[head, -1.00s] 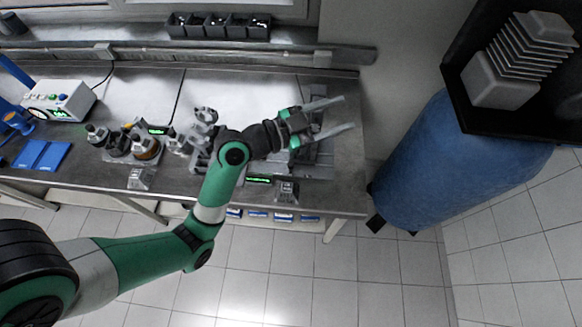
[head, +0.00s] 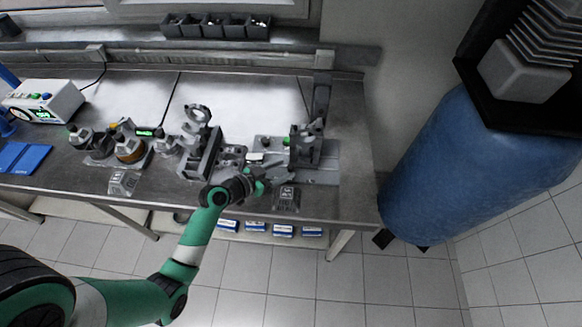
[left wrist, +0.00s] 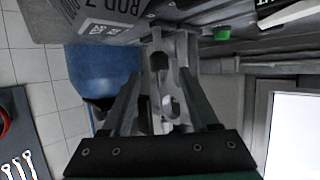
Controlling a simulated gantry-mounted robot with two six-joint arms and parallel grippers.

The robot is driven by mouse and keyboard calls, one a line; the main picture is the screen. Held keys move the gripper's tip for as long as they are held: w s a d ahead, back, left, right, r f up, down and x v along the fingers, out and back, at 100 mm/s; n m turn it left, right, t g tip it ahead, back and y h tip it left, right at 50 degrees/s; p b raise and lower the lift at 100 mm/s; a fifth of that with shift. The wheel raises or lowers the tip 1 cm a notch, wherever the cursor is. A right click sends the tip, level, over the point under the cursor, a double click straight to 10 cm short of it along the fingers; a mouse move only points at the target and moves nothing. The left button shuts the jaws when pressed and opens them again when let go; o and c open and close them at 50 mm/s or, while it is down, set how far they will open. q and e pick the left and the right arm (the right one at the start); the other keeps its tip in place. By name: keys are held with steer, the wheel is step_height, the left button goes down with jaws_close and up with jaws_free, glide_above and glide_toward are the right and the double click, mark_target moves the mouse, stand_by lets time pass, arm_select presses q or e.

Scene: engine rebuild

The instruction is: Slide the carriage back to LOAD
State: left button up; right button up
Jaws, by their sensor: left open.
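The carriage appears to be the dark grey upright block (head: 306,146) on the metal slide fixture (head: 322,172) at the right of the bench. I cannot read a LOAD mark. My left gripper (head: 268,180) is low at the front left of this block, pointing right. In the left wrist view its two fingers (left wrist: 160,88) are open, with a grey metal part with rounded cut-outs (left wrist: 167,75) showing between and beyond them. I cannot tell whether the fingers touch it. My right gripper is not in view.
A grey stand with a ring (head: 198,115) is left of the fixture. A small label stand (head: 287,197) is close to my gripper at the bench's front edge. Several round parts (head: 128,148) sit farther left. A blue barrel (head: 470,165) stands right of the bench.

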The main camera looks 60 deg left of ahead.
mark_target(290, 167)
arm_select(q)
steer(key=x, duration=0.4)
steer(key=shift+w, duration=0.1)
jaws_close()
stand_by(1.3)
